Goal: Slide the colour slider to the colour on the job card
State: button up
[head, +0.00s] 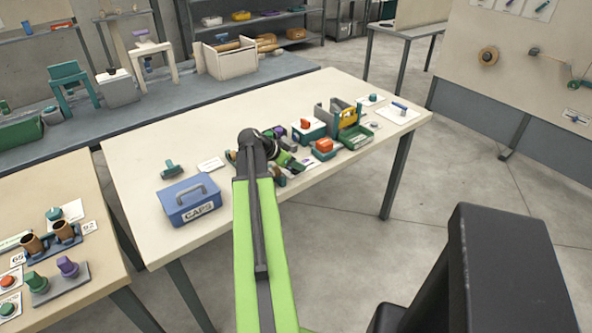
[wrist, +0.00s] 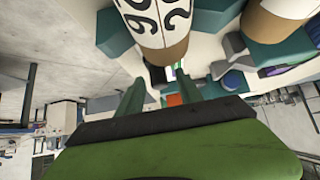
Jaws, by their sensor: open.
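I cannot pick out the colour slider or read its setting in either view. A small white card (head: 211,164) lies on the middle table left of my arm; I cannot read it or tell whether it is the job card. My gripper (wrist: 172,90) is open, its two dark green fingers apart. In the head view my arm reaches over this table and partly hides the gripper and what lies beneath. In the wrist view a brown cylinder with a white numbered band (wrist: 158,18) stands just beyond the fingers. A small orange patch (wrist: 174,99) shows between them.
A blue CAPS box (head: 190,199) and a teal handled piece (head: 170,169) stand left of my arm. To the right are a white-and-teal box with an orange top (head: 308,129), a yellow-fronted holder (head: 349,117) and a green tray (head: 356,135). The table's back left is clear.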

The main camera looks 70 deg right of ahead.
grip_shut()
dwell(0.3)
dwell(1.2)
